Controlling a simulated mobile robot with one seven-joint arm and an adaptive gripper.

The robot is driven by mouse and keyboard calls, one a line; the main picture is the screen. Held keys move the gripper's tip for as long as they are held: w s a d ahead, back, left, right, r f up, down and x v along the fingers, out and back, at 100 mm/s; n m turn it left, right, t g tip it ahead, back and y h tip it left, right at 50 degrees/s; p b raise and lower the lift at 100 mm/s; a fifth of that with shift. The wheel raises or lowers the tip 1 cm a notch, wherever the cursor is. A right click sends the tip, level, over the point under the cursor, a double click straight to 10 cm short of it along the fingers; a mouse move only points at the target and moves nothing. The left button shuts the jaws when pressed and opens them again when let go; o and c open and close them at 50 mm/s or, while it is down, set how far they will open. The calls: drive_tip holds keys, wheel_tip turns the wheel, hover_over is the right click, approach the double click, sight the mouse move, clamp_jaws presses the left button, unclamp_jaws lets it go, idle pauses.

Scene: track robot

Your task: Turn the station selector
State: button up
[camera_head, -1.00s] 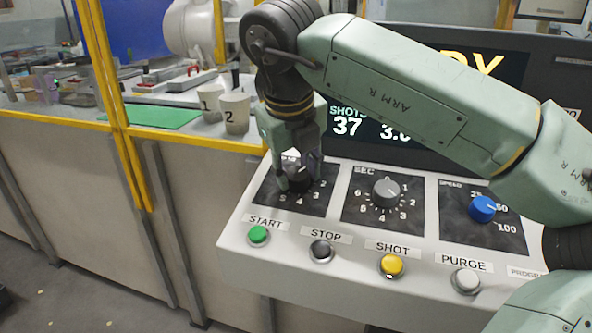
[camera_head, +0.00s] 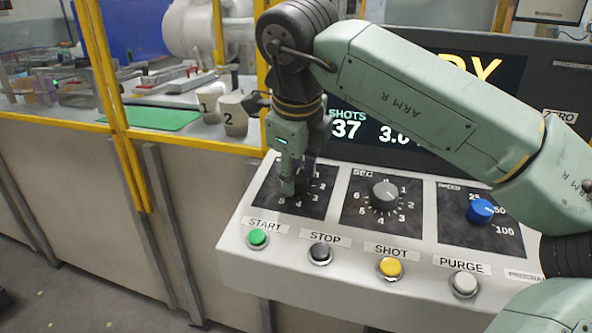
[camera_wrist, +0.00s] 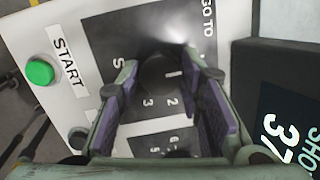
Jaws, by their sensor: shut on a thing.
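The station selector is a round black knob (camera_wrist: 158,74) on a black dial plate with white numbers, under the words "GO TO" in the wrist view. In the head view its dial plate (camera_head: 264,197) is the leftmost of the panel's dials, and my fingers hide most of the knob. My gripper (camera_head: 297,186) points down over this dial and is shut on the knob, with a purple-padded finger on either side of it in the wrist view. I cannot tell which number the knob points to.
The grey SEC knob (camera_head: 385,194) and blue speed knob (camera_head: 481,211) sit to the right. Green START (camera_head: 257,238), black STOP (camera_head: 320,252), yellow SHOT (camera_head: 390,267) and white PURGE (camera_head: 464,284) buttons line the front. The screen (camera_head: 440,80) stands behind.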

idle(0.3)
drive_tip(key=o, duration=1.2)
drive_tip(key=shift+c, duration=0.2)
drive_tip(key=v, duration=1.2)
